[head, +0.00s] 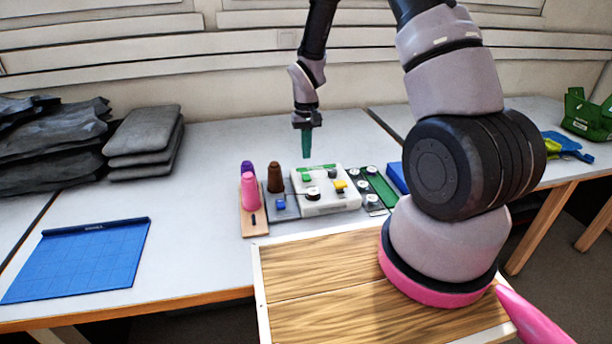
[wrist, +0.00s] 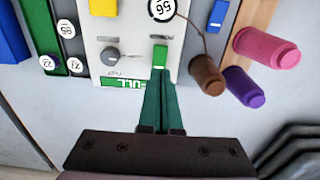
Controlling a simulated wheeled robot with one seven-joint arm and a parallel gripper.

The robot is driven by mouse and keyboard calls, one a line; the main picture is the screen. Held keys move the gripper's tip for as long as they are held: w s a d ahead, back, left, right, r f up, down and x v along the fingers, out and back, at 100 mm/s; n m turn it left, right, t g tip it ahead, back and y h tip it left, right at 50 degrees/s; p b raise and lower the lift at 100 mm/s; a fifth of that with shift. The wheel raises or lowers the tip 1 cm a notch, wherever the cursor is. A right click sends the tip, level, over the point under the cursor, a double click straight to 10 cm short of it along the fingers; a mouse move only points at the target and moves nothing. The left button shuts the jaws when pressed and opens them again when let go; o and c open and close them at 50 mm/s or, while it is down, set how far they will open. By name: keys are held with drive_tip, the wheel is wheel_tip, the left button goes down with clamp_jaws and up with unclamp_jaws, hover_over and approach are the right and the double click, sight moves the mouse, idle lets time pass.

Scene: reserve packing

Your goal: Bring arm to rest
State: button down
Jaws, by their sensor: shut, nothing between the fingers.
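My gripper (head: 306,142) hangs pointing down above the back of the table, behind a white control box (head: 338,203). Its green fingers are together with nothing between them, as the wrist view (wrist: 160,100) also shows. In the wrist view the fingertips overlap the lower end of a green switch (wrist: 160,54) on the box; I cannot tell from this view alone whether they touch. In the head view the fingertips appear above and behind the box. My arm bends down from the upper right to the gripper.
Pink (head: 250,192), purple (head: 246,168) and brown (head: 274,178) pegs stand left of the box. A blue mat (head: 80,258) lies at front left. Grey pads (head: 146,134) and dark folded sheets (head: 50,135) are stacked at back left. A green crate (head: 586,115) stands far right. The table's middle left is clear.

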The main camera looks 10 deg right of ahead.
drive_tip(key=s+d+r+m+t, duration=0.1)
drive_tip(key=s+d+r+t, duration=0.15)
drive_tip(key=r, duration=0.95)
drive_tip(key=s+d+r+m+t, duration=0.1)
drive_tip(key=s+d+r, duration=0.15)
drive_tip(key=r, duration=0.95)
drive_tip(key=s+r+m+t+y, duration=0.1)
drive_tip(key=s+r+t, duration=0.1)
drive_tip(key=s+r, duration=0.5)
drive_tip(key=s+r+m+t+y, duration=0.1)
drive_tip(key=s+r, duration=0.6)
drive_tip(key=s, duration=0.5)
drive_tip(key=shift+d+t, duration=0.35)
drive_tip(key=shift+d, duration=0.05)
